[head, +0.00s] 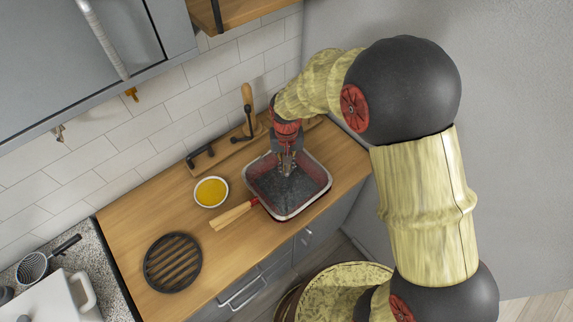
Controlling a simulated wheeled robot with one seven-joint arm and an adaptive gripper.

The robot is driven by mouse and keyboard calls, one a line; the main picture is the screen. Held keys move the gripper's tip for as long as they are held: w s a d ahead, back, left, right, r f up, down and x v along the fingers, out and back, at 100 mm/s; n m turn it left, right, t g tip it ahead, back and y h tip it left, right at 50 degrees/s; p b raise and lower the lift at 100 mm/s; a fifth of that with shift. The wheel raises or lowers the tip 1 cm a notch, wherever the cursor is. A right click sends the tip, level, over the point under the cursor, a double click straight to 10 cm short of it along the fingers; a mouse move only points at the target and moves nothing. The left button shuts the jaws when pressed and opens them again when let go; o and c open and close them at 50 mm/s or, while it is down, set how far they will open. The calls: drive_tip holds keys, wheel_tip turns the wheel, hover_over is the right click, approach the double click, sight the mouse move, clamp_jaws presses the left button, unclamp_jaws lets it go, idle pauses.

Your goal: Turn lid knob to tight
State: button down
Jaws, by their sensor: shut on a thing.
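A square pan (316,200) with a pale rim, red inner edge and dark speckled middle sits on the wooden counter. Its wooden handle (230,216) points to the lower left. My gripper (286,172) points down over the upper middle of the pan, with its fingers close together. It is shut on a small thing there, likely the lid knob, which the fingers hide. I cannot make out a separate lid or any tight mark at this size.
A bowl of yellow contents (211,192) stands left of the pan. A black slatted round trivet (172,262) lies at the front left. A wooden board (222,158) with dark fittings is along the tiled wall. Bare counter (130,215) lies at the left.

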sight(287, 168)
drive_tip(key=m, duration=0.5)
drive_tip(key=shift+m, duration=0.3)
drive_tip(key=m, duration=0.5)
drive_tip(key=shift+m, duration=0.3)
drive_tip(key=c, duration=1.8)
unclamp_jaws()
drive_tip(key=shift+c, duration=0.2)
wheel_tip(287, 168, up, 12)
